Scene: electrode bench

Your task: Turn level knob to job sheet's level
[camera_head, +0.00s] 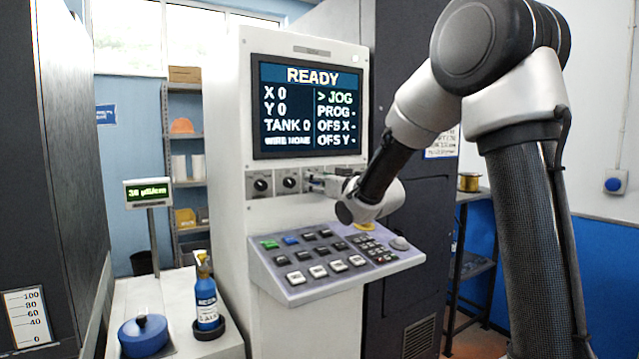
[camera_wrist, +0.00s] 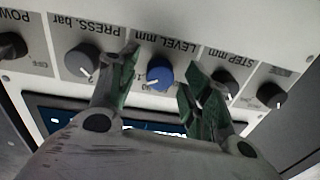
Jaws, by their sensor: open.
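The level knob (camera_wrist: 160,73) is blue with a white pointer and sits under the label LEVEL mm in the wrist view. My gripper (camera_wrist: 160,60) is open, with one finger on each side of the blue knob; I cannot tell whether either finger touches it. In the head view my gripper (camera_head: 325,183) is at the knob strip below the screen, and the arm hides the level knob. A white printed sheet (camera_head: 441,147) on the dark cabinet is partly behind my arm; its text is too small to read.
The PRESS. bar knob (camera_wrist: 82,62) and the STEP mm knob (camera_wrist: 226,82) flank the blue knob closely. The screen (camera_head: 309,108) reads READY. A sloped keypad panel (camera_head: 290,292) juts out below. A blue bottle (camera_head: 206,300) and blue pot (camera_head: 143,335) stand at lower left.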

